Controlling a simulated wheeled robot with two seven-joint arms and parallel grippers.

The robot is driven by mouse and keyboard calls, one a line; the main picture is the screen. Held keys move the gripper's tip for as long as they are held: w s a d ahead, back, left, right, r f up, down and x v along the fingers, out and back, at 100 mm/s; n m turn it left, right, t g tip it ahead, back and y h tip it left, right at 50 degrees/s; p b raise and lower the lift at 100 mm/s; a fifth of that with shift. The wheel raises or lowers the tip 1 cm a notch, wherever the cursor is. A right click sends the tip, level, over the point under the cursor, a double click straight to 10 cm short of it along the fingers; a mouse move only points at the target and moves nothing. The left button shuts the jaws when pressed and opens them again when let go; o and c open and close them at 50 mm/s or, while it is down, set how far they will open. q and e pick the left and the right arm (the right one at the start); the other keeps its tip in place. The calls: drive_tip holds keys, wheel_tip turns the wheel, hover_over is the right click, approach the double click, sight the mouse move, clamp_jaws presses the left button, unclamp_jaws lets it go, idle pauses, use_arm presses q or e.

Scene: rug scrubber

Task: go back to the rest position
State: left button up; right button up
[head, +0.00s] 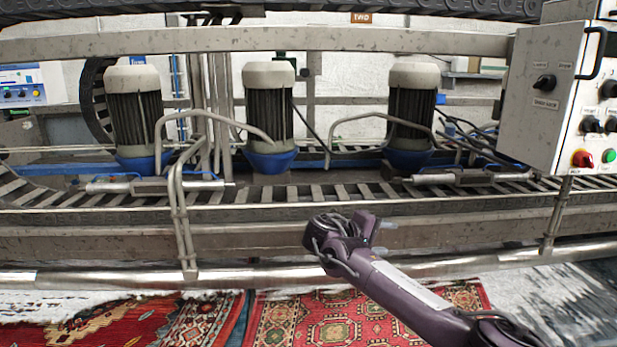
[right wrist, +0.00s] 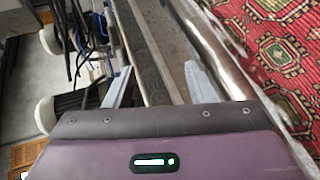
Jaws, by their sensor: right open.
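My right gripper (head: 385,237) is at the end of the purple arm that comes in from the lower right in the head view. It hangs in front of the machine's lower frame, above the rugs. In the right wrist view, its two pale fingers (right wrist: 158,78) stand wide apart with nothing held between them. My left gripper and arm are not in the head view.
The rug scrubber has several grey motors (head: 270,110) with blue bases behind a slatted track (head: 300,193). A front rail (head: 110,278) runs across. A control box (head: 545,100) with knobs and buttons stands at right. Patterned rugs (head: 335,325) lie in front, below the rail.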

drive_tip(key=s+a+f+n+g+y, duration=0.1)
drive_tip(key=s+a+f+y, duration=0.4)
drive_tip(key=s+a+f, duration=0.45)
drive_tip(key=s+a+f+n+g+y, duration=0.15)
drive_tip(key=s+a+f+y, duration=0.4)
drive_tip(key=s+f, duration=0.65)
drive_tip(key=s+d+m+g+y, duration=0.1)
drive_tip(key=s+d+m, duration=0.2)
drive_tip(key=s+d, duration=0.65)
drive_tip(key=s+d+m+y, duration=0.1)
drive_tip(key=s+d+m, duration=0.3)
drive_tip(key=s+d, duration=0.55)
drive_tip(key=s+a+f+g+b, duration=0.1)
drive_tip(key=s+f, duration=0.2)
drive_tip(key=f, duration=1.4)
drive_tip(key=s+a+f+g+b, duration=0.1)
drive_tip(key=s+f, duration=0.2)
drive_tip(key=f, duration=1.4)
drive_tip(key=s+d+f+b, duration=0.1)
drive_tip(key=s+d+f, duration=0.2)
drive_tip(key=s+f, duration=1.4)
drive_tip(key=shift+s+f+g+h, duration=0.2)
drive_tip(key=shift+s+g+h, duration=0.2)
drive_tip(key=shift+s, duration=0.55)
drive_tip(key=shift+d+n, duration=0.1)
drive_tip(key=shift+n, duration=0.15)
drive_tip(key=shift+c, duration=0.4)
